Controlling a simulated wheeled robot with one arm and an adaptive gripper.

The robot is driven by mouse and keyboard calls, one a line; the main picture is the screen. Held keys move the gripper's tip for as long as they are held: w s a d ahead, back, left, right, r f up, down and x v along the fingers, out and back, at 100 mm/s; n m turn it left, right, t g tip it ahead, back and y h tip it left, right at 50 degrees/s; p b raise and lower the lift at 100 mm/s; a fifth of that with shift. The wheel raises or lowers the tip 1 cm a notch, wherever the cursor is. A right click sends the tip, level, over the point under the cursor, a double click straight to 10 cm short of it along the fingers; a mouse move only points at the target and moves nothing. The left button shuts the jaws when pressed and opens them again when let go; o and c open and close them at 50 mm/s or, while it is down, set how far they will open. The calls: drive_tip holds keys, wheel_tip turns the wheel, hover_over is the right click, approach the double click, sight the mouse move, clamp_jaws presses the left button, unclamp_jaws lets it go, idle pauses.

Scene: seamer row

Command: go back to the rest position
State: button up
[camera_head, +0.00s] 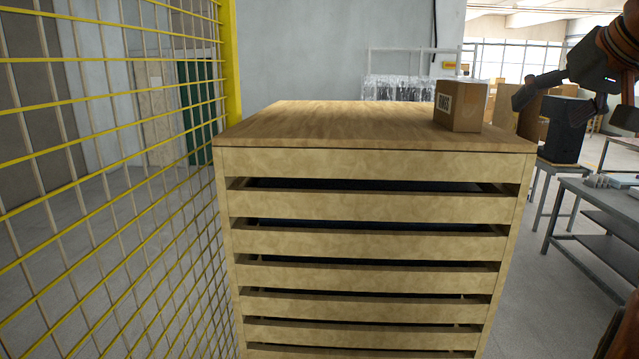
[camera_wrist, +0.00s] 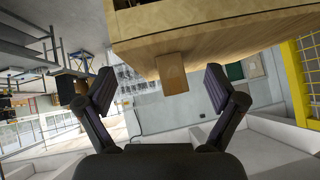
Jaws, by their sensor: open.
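My gripper (camera_wrist: 159,86) is open and empty in the wrist view, its two dark fingers spread wide. In the head view my gripper (camera_head: 553,102) is at the upper right, to the right of a small brown cardboard box (camera_head: 461,106). The box stands upright on the wooden top of a slatted cabinet (camera_head: 320,125), near its right edge. In the wrist view, which is upside down, the box (camera_wrist: 172,73) shows beyond the fingers and between them, apart from both. The cabinet (camera_wrist: 220,30) fills the top of that view.
A yellow wire fence (camera_head: 110,170) runs close along the cabinet's left side. A grey metal table (camera_head: 590,210) stands at the right, with a stool holding a black box (camera_head: 562,135) behind it. Floor shows between the cabinet and the table.

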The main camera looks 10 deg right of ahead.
drive_tip(key=a+f+g+y, duration=0.2)
drive_tip(key=a+f+g, duration=0.1)
drive_tip(key=a+f, duration=0.8)
drive_tip(key=a+f+g+y, duration=0.1)
drive_tip(key=a+f+g, duration=0.2)
drive_tip(key=a+f, duration=0.75)
drive_tip(key=s+a+f+n+g+h, duration=0.1)
drive_tip(key=s+a+f+n+g, duration=0.1)
drive_tip(key=s+f, duration=0.8)
drive_tip(key=s+a+f+n+g+h, duration=0.1)
drive_tip(key=s+a+f+n+g, duration=0.1)
drive_tip(key=s+f, duration=0.8)
wheel_tip(320, 180, down, 4)
drive_tip(key=shift+a+f+g+b, duration=0.1)
drive_tip(key=shift+a+g+b, duration=0.5)
drive_tip(key=shift+a, duration=0.5)
